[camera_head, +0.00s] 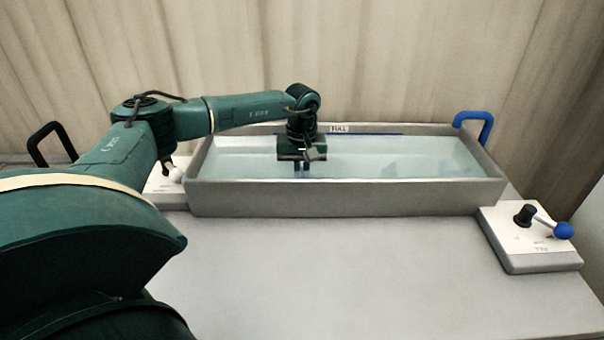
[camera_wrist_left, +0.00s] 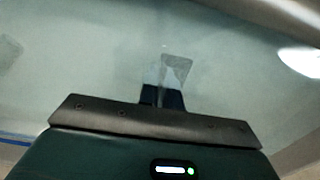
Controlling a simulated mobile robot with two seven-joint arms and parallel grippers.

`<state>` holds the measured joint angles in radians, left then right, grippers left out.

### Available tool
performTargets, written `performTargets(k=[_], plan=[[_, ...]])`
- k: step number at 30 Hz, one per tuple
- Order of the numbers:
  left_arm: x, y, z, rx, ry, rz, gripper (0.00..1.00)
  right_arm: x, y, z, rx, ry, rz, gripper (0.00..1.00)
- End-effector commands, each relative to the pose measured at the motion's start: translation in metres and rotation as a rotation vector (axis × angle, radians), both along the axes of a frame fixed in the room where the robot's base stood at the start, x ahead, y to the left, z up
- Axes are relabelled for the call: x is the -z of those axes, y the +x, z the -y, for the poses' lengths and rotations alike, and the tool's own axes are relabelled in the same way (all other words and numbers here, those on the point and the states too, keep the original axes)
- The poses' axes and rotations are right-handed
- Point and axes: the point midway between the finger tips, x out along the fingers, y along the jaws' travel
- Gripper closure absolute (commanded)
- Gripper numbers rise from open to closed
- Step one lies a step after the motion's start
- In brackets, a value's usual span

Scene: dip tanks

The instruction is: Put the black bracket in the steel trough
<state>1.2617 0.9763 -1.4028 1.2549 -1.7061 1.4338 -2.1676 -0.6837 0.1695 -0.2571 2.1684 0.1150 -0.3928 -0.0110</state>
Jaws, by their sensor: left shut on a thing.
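The steel trough (camera_head: 340,198) is a long grey tank at the back of the table, filled with pale, clear liquid. My left gripper (camera_head: 302,170) points down inside it, left of the middle, with its fingertips at or below the liquid surface. In the left wrist view the gripper (camera_wrist_left: 162,98) is shut on a flat, tapered piece, likely the black bracket (camera_wrist_left: 177,70). The piece looks grey and faint through the liquid, so its true colour and full shape are unclear. In the head view it is hidden. My right gripper is not in view.
A control box (camera_head: 530,238) with a blue-knobbed lever stands at the right. Another white box (camera_head: 165,180) is partly hidden behind my left arm. A blue handle (camera_head: 474,122) and a black handle (camera_head: 50,140) rise at the sides. The grey tabletop (camera_head: 330,270) in front is clear.

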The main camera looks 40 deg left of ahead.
Motion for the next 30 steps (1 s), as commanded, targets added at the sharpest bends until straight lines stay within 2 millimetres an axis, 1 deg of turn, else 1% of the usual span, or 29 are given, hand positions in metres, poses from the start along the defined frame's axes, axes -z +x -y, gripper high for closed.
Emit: performTargets(k=[5,6,12,14,21,23,26,30], plan=[[0.003,0.0,0.0,0.0,-0.001,0.001,1.0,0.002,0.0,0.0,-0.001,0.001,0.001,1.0],[0.003,0.0,0.0,0.0,0.0,0.0,0.92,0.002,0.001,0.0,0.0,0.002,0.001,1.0],[0.002,0.0,0.0,0.0,0.0,0.0,0.76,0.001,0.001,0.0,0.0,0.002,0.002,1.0],[0.002,0.0,0.0,0.0,0.0,0.0,0.72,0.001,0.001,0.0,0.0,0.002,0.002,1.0],[0.0,0.0,0.0,0.0,0.0,0.0,0.72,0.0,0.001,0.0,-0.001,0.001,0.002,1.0],[-0.003,0.0,0.0,0.0,0.0,0.001,0.72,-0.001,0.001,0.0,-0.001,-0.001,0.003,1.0],[-0.014,0.001,0.0,-0.001,0.0,0.003,0.72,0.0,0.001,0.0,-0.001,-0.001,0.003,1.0],[-0.043,0.001,0.0,0.0,-0.001,0.005,0.72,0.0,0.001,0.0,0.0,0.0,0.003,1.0]])
